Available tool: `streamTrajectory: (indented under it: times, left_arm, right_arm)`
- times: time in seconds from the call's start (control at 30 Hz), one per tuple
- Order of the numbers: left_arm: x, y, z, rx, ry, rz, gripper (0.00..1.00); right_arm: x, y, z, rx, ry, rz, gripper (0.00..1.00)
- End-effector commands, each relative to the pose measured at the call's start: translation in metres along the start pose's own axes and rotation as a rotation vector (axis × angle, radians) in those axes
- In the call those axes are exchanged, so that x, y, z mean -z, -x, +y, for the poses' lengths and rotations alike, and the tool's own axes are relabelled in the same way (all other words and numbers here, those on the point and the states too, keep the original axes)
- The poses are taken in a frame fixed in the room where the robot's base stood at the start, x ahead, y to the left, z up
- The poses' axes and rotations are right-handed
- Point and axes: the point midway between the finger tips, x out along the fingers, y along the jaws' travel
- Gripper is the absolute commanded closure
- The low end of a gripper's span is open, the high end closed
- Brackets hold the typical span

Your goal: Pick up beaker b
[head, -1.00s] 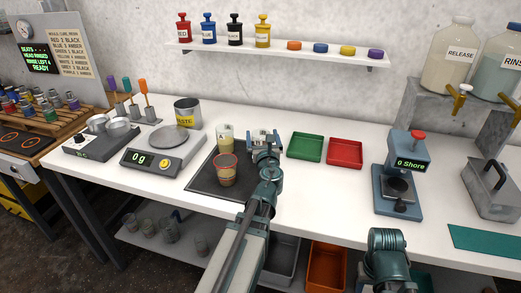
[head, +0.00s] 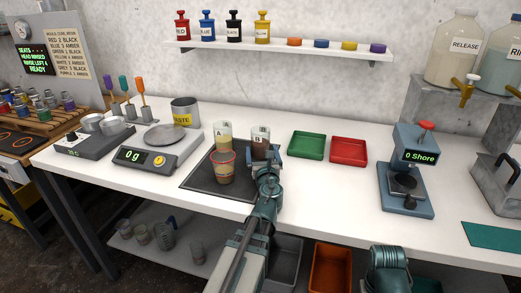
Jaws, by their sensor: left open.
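Beaker b (head: 260,141), with dark brown contents and a pale label, stands on the dark mat (head: 205,184) at its back right. My left gripper (head: 264,152) is open at beaker b, close in front and at its right side. The gripper and wrist hide the beaker's lower part, and I cannot tell whether the fingers touch it. Beaker A (head: 222,137), with pale yellow contents, stands just to its left. A red-rimmed cup (head: 223,170) stands in front of beaker A. My right gripper is not in view; only part of my right arm shows at the bottom.
A scale (head: 160,150) and a grey waste can (head: 185,111) stand to the left. A green tray (head: 306,145) and a red tray (head: 348,150) lie to the right, with a Shore tester (head: 405,178) beyond. The white table in front of the trays is clear.

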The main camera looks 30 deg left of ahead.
Motion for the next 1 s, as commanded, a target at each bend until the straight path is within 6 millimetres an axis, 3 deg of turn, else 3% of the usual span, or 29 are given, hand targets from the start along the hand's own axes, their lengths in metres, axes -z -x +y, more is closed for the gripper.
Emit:
streamTrajectory:
  times: [0.17, 0.53, 0.8, 0.87, 1.0]
  left_arm:
    - [-0.001, -0.012, -0.001, 0.000, 0.000, 0.000, 0.00]
    - [-0.001, -0.072, -0.001, -0.001, 0.000, 0.001, 0.00]
    - [-0.001, -0.075, 0.000, 0.000, 0.000, 0.001, 0.00]
    - [-0.001, -0.075, 0.000, 0.000, 0.000, 0.001, 0.07]
    - [-0.001, -0.075, 0.000, 0.000, 0.000, 0.001, 0.32]
  right_arm:
    - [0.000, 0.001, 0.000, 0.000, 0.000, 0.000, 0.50]
    - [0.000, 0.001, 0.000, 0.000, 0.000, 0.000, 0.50]
    - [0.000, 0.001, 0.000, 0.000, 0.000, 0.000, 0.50]
    - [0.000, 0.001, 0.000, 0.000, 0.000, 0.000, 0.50]
    - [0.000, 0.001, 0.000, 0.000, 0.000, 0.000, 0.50]
